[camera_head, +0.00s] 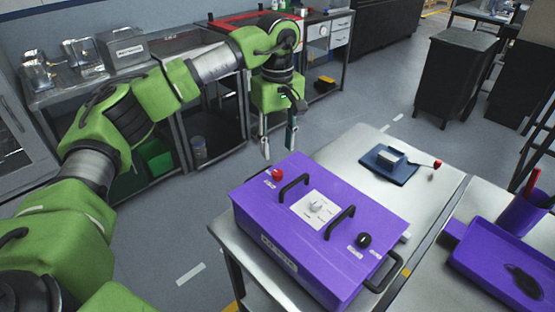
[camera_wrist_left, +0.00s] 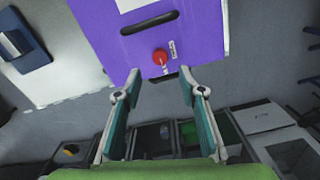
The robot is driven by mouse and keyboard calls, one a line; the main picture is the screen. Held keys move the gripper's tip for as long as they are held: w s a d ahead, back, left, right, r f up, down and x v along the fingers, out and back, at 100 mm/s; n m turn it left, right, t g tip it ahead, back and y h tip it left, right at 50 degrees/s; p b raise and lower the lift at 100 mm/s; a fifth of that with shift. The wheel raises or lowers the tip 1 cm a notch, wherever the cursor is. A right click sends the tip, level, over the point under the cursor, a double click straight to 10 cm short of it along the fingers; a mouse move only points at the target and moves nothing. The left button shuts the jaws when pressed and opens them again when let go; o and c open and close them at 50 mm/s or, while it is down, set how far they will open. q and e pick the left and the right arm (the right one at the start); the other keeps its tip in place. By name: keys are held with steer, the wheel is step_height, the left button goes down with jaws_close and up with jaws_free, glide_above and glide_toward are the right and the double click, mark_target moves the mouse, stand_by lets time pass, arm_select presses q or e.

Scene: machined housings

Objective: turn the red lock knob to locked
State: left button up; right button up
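The red lock knob (camera_head: 277,174) sits on the top face of a purple housing (camera_head: 262,207), near its far left corner, with a small label beside it. In the left wrist view the red knob (camera_wrist_left: 160,56) lies just beyond and between the two fingertips. My left gripper (camera_head: 278,152) is open and empty, pointing down above and behind the knob, apart from it. It also shows in the left wrist view (camera_wrist_left: 159,82) with its fingers spread. My right gripper is not in view.
A purple tray (camera_head: 480,262) and cup (camera_head: 520,213) are at the right.

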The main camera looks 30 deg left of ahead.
arm_select(q)
step_height(320, 180, up, 4)
steer(key=shift+f, duration=0.1)
stand_by(0.6)
